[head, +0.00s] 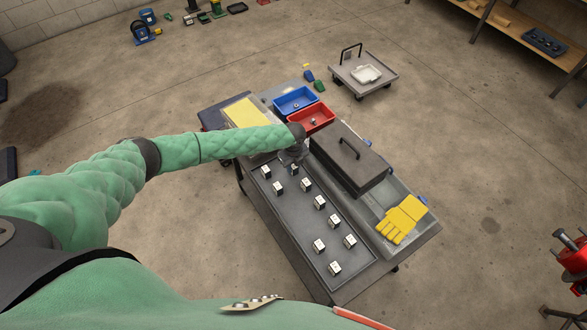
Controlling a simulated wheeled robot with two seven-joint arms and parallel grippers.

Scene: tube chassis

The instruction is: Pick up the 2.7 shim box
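Several small white-and-dark shim boxes stand in loose rows on the dark top of the cart (262,205). They include one at the far left end (266,172), one at the middle (320,202) and one at the near end (335,268). Their labels are too small to read, so I cannot tell which is the 2.7 box. My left gripper (291,158) points down over the far end of the rows, close to the boxes there. It is small and blurred against the dark top, and I cannot see whether its fingers are apart. My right gripper is out of view.
A blue bin (295,100) and a red bin (311,119) sit at the cart's far end. A dark toolbox (348,160) with a raised handle stands right of the boxes, with yellow gloves (402,218) nearer. A low trolley (352,80) stands on the floor behind.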

